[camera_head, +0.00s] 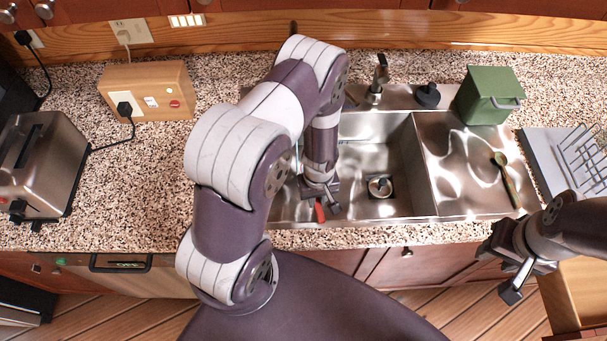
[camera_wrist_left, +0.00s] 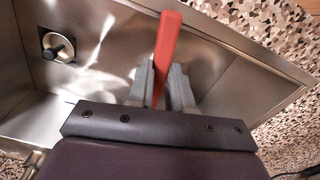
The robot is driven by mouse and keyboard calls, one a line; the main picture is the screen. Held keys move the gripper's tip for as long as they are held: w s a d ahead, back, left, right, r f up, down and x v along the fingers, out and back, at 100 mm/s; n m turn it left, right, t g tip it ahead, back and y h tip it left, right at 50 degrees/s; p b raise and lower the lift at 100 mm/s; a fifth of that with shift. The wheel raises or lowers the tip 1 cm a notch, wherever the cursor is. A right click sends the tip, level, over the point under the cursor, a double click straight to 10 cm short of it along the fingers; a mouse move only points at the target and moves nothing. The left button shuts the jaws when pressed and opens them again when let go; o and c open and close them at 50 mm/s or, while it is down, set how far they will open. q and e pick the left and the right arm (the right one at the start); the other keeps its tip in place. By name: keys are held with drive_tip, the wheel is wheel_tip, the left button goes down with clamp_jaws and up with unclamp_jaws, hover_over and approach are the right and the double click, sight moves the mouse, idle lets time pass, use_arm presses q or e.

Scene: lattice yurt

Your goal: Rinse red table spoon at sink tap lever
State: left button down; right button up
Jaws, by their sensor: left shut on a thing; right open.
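The red table spoon (camera_wrist_left: 168,45) stands between the fingers of my left gripper (camera_wrist_left: 160,85) in the left wrist view; only its red handle shows. In the head view my left gripper (camera_head: 320,193) is over the near left part of the sink (camera_head: 350,214), with a bit of the red spoon (camera_head: 319,211) showing. The spoon's other end is hidden. The tap (camera_head: 377,85) stands at the back of the sink, behind and right of this gripper; its lever is at the top. My right gripper (camera_head: 517,265) is open and empty in front of the counter at the right.
A drain with a plug (camera_head: 380,186) is in the basin. A green spoon (camera_head: 506,178) lies on the drainboard, near a green box (camera_head: 488,95). A dish rack (camera_head: 583,160) stands at the right. A toaster (camera_head: 42,160) and a socket box (camera_head: 148,90) stand at the left.

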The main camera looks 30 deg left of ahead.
idle(0.3)
use_arm(q)
drive_tip(key=shift+s+d+r, duration=0.1)
drive_tip(key=shift+r, duration=0.15)
drive_tip(key=s+d+r+p, duration=0.2)
drive_tip(key=d+r, duration=0.1)
drive_tip(key=shift+s+d+r+p, duration=0.15)
drive_tip(key=shift+s+d+p, duration=0.1)
drive_tip(key=shift+p, duration=0.15)
drive_tip(key=shift+s+d+r, duration=0.15)
drive_tip(key=shift+s+d, duration=0.05)
